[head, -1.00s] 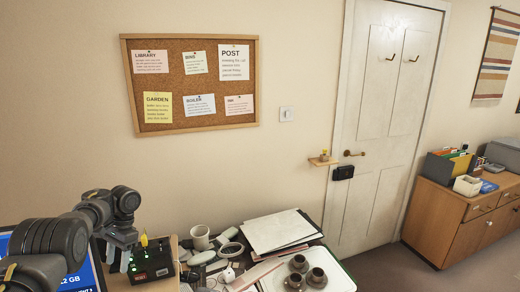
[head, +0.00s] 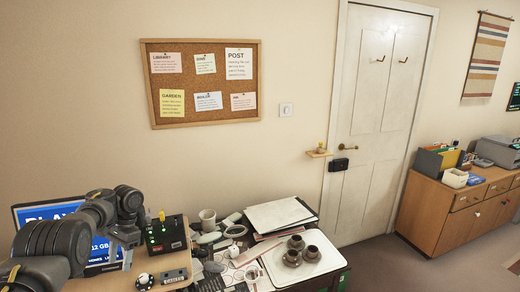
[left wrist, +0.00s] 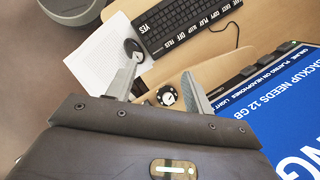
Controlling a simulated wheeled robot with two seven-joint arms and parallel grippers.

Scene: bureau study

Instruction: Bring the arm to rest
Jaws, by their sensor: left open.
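My left arm comes in from the lower left of the head view, in front of the desk and screen. My left gripper (head: 127,252) points down beside a black box with green lights (head: 165,236); its fingers are small and partly hidden there. In the left wrist view my left gripper (left wrist: 162,82) shows two fingers spread apart with nothing between them. The desk top and a small round black-and-white dial (left wrist: 166,96) are beyond the fingers. My right gripper is in neither view.
The left wrist view shows a keyboard (left wrist: 185,25), a mouse (left wrist: 133,49), paper (left wrist: 98,52) and a blue screen (left wrist: 285,110) close on the right. In the head view, cups stand on a white tray (head: 325,262), near a mug (head: 207,219) and folders (head: 278,214). Floor (head: 400,265) is clear at right.

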